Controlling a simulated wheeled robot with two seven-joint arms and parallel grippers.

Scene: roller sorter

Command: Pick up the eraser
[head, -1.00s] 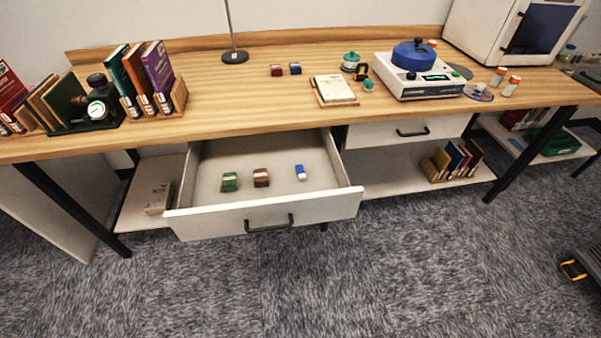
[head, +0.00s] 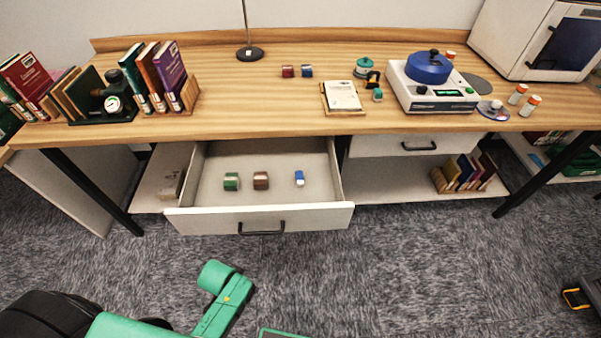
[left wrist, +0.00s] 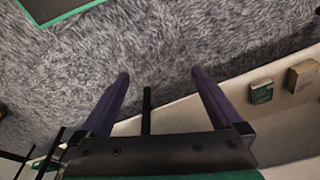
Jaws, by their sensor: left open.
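The eraser (head: 299,178), small and blue with a white end, lies in the open drawer (head: 327,195), right of a brown block (head: 261,180) and a green block (head: 232,181). In the left wrist view my left gripper (left wrist: 160,72) is open, its two purple fingers apart with nothing between them. It is over the carpet beside the drawer front. The green block (left wrist: 262,92) and brown block (left wrist: 302,75) show at the right there; the eraser does not. In the head view only green links of my left arm show at the bottom. My right gripper is not in view.
The drawer's front wall with its handle (head: 262,230) faces me. The wooden desktop (head: 240,105) overhangs its back. Books, a notepad (head: 342,96) and a blue-lidded device (head: 428,80) stand on top. A dark object (head: 577,297) is on the floor at right.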

